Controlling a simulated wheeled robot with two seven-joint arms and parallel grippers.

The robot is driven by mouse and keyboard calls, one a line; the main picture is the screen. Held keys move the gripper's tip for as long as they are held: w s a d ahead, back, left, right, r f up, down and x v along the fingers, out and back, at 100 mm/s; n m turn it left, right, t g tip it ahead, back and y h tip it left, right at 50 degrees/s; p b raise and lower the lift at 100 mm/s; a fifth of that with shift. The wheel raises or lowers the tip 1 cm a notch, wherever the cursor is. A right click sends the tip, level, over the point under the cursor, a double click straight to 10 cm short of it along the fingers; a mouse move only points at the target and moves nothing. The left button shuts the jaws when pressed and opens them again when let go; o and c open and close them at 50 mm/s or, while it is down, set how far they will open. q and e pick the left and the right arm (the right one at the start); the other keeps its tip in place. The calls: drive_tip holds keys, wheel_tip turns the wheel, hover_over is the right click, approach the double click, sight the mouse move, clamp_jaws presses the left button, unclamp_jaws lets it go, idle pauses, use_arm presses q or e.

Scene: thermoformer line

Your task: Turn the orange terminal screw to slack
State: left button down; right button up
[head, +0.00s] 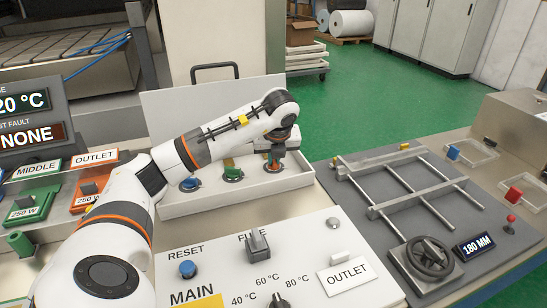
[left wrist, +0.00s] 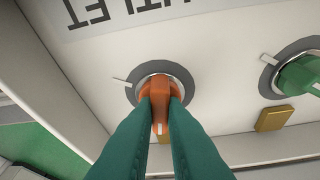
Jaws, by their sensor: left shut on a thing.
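The orange terminal screw (left wrist: 160,88) sits in a round grey collar on the white panel in the left wrist view. Its raised grip bar runs up and down in that picture. My left gripper (left wrist: 160,106) is shut on the bar, one green finger on each side. A white tick (left wrist: 122,82) is left of the screw. My right gripper is out of view.
A green screw (left wrist: 300,76) is beside the orange one. In the head view, the green screw (head: 232,174) and a blue screw (head: 190,184) stand left of my gripper. The box's lid (head: 170,115) is raised behind. The MAIN panel (head: 220,258) is in front.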

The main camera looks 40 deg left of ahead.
use_arm(q)
drive_tip(key=shift+w+r+n+g, duration=0.1)
drive_tip(key=shift+n+g, duration=0.2)
drive_tip(key=shift+n, duration=0.8)
drive_tip(key=c, duration=1.5)
unclamp_jaws()
drive_tip(key=v, duration=0.4)
drive_tip(key=shift+d+b, duration=0.15)
drive_tip(key=shift+b, duration=0.2)
drive_tip(key=p+v, duration=0.2)
drive_tip(key=v, duration=0.6)
drive_tip(key=shift+w+d+p, duration=0.1)
drive_tip(key=shift+p, duration=0.3)
